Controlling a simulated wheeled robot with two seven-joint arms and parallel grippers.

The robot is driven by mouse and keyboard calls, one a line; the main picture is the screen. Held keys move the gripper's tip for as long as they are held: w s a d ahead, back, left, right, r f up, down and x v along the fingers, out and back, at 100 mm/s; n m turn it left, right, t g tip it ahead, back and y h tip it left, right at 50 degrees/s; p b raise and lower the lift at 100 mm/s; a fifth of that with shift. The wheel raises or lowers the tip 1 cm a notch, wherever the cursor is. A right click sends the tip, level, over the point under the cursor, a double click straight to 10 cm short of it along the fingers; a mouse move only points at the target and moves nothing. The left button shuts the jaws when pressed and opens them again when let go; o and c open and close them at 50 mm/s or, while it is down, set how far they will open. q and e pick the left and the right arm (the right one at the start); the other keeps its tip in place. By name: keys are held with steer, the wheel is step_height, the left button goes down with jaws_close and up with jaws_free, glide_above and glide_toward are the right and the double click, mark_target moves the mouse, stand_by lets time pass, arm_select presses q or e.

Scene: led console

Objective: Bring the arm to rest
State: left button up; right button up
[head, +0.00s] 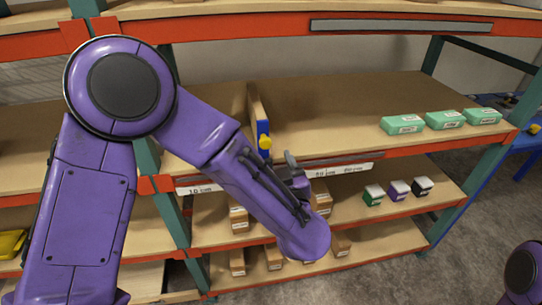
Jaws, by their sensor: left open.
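My left arm (208,130) is purple and comes in from the left, bent at a round joint, in front of the shelf rack. Its far end hangs low before the lower shelves. My left gripper (294,172), small and dark, shows at the far part of this arm, close in the picture to the front edge of the middle shelf. It looks empty; its fingers are partly hidden, and I cannot tell whether it touches the shelf. A purple part of mine shows at the lower right edge, but no right gripper shows.
An upright panel with a blue front (261,122) and a yellow knob (265,142) stands on the middle shelf (340,105). Green boxes (446,120) sit at its right. Small boxes (398,190) and cartons (275,257) stand lower. A blue table (527,140) is at far right; grey floor (465,255) is clear.

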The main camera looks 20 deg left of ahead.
arm_select(q)
steer(key=shift+s, duration=0.15)
stand_by(0.3)
steer(key=s+a+f+m+g+h+b, duration=0.15)
steer(key=f+h, duration=0.25)
steer(key=f, duration=0.8)
steer(key=s+f+g+h, duration=0.2)
steer(key=s+f+h, duration=0.15)
steer(key=f, duration=0.75)
steer(key=s+a+f+g, duration=0.4)
steer(key=s+f, duration=0.4)
steer(key=s, duration=0.3)
steer(key=s+a+f+g+b, duration=0.1)
steer(key=s+a+f+g, duration=0.2)
steer(key=s+f, duration=0.6)
steer(key=s+a+m, duration=0.1)
steer(key=s+a, duration=0.1)
steer(key=s, duration=0.1)
steer(key=shift+s+a+g, duration=0.2)
steer(key=shift+a+g, duration=0.15)
steer(key=shift+a, duration=0.05)
